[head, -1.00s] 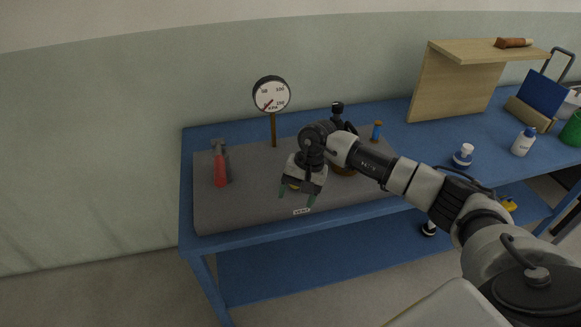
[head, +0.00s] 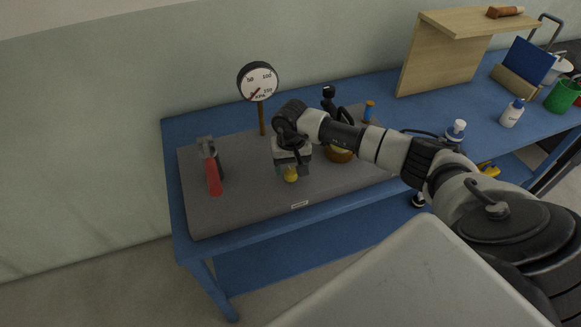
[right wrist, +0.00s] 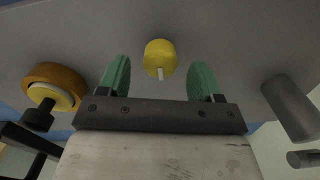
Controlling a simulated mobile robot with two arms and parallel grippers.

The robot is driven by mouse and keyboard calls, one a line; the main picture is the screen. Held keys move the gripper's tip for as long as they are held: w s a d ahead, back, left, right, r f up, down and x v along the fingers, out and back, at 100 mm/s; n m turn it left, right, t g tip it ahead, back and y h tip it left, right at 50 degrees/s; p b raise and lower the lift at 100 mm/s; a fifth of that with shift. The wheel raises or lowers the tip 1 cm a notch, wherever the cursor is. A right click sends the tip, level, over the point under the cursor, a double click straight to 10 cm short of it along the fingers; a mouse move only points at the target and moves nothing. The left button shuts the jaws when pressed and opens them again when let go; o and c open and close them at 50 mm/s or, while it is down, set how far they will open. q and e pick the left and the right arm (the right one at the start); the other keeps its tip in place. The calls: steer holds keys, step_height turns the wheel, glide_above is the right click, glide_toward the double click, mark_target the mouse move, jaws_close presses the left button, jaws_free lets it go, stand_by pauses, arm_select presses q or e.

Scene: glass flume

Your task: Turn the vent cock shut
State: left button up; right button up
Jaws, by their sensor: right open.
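The vent cock (head: 291,174) is a small yellow fitting on the grey board, just behind a small white label (head: 300,205). In the right wrist view the yellow body (right wrist: 160,55) has a short pale pin facing the camera. My right gripper (head: 292,168) points down over it, partly hiding it in the head view. Its two green fingers (right wrist: 162,80) are apart, with the cock between and slightly beyond them. I see no contact. My left gripper is not in view.
A red-handled grey fitting (head: 212,175) stands on the left of the grey board (head: 240,205). A dial gauge (head: 258,82) rises behind. A round brass part (head: 340,154) sits to the right, partly behind my arm. A wooden stand (head: 440,60) and bottle (head: 512,113) are farther right.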

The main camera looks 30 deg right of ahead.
steer(key=shift+f, duration=1.3)
steer(key=shift+c, duration=0.7)
steer(key=c, duration=0.8)
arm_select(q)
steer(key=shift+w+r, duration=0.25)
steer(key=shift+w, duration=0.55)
arm_select(e)
steer(key=shift+o, duration=0.2)
